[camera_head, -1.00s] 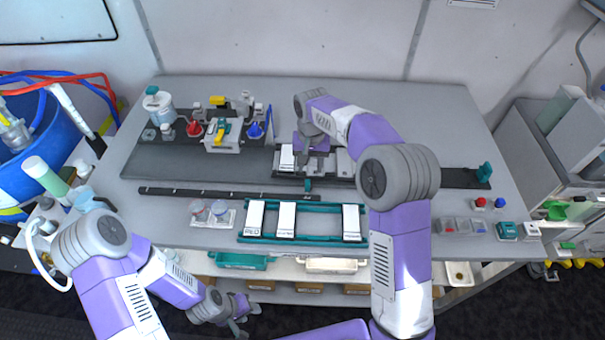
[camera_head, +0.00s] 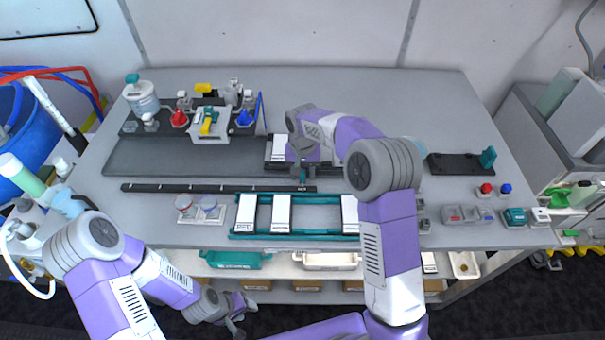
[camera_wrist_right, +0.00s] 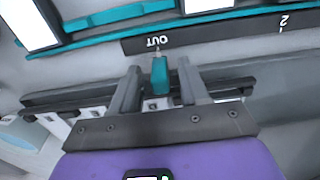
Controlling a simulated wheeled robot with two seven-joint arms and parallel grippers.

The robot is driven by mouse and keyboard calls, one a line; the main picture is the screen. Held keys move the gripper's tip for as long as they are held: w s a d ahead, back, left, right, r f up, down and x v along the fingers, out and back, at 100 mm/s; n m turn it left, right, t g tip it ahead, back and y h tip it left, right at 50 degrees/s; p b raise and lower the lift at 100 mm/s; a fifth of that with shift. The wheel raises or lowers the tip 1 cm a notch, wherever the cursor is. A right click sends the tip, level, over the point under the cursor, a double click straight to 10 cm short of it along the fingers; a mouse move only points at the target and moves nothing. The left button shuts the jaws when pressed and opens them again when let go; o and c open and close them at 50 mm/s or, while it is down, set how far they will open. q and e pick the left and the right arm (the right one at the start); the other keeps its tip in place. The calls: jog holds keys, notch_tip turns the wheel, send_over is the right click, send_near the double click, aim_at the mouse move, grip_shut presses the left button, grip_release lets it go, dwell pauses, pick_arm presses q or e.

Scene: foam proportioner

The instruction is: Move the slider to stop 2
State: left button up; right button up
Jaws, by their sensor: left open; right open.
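The slider's teal handle (camera_head: 303,175) stands at the front of the dark carriage, beside the right end of the black marked strip (camera_head: 215,188). In the right wrist view the teal handle (camera_wrist_right: 160,75) is at the strip's OUT mark; the 2 mark (camera_wrist_right: 284,21) is farther right there. My right gripper (camera_head: 303,168) is at the handle; in the wrist view its open fingers (camera_wrist_right: 158,82) stand on either side of it with gaps. My arm hides much of the carriage in the head view. My left gripper (camera_head: 237,312) is open and empty, low in front of the table.
A teal rack (camera_head: 295,236) with white plates lies in front of the strip. Bottles and a valve block (camera_head: 210,124) stand at the back left. The table's back is clear.

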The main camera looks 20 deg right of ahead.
jog(key=shift+f, duration=0.25)
jog(key=shift+c, duration=0.2)
grip_shut()
jog(key=shift+a, duration=0.1)
